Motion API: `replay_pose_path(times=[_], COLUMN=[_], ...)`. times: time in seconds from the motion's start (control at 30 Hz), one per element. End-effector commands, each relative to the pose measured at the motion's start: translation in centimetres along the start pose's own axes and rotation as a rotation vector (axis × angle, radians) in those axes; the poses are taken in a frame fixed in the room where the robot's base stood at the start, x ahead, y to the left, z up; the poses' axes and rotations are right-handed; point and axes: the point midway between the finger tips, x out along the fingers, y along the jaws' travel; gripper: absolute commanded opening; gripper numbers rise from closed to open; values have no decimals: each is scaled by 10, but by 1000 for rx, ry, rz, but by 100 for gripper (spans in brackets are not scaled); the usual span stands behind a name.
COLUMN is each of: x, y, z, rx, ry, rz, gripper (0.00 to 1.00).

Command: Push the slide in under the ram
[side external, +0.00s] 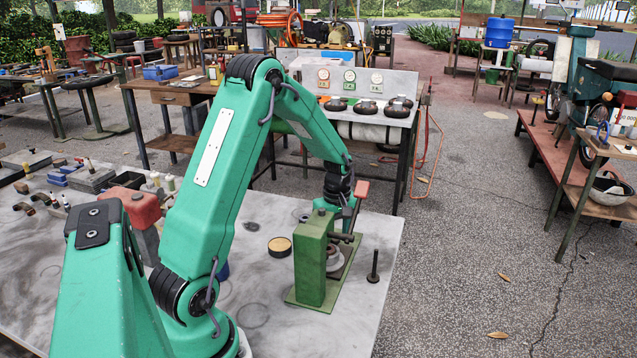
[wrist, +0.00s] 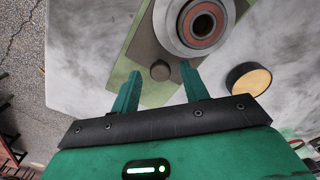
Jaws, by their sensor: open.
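The green press (side external: 311,262) stands upright on a green base plate near the bench's right edge. A red-ended lever (side external: 361,190) shows at its top. The slide (wrist: 148,45) is a flat grey-brown plate on the green base in the wrist view. It carries a pale round part with a bearing (wrist: 203,22) and has a dark round knob (wrist: 160,71) near its end. My gripper (wrist: 160,76) is open, with one finger on each side of the knob and gaps visible. In the side view the press hides my fingers. The ram's tip is not clear in either view.
A round yellow-topped tin (side external: 280,246) stands on the bench (side external: 255,285), left of the press. A dark upright pin (side external: 373,266) stands to its right, near the bench edge.

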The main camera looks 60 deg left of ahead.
Motion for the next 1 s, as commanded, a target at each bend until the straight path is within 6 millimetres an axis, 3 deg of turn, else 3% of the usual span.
replay_pose_path(times=[0.6, 1.0], x=[-67, -76], y=[1, 0], z=[0, 0], rx=[0, 0], ry=[2, 1], rz=[4, 2], gripper=[45, 45])
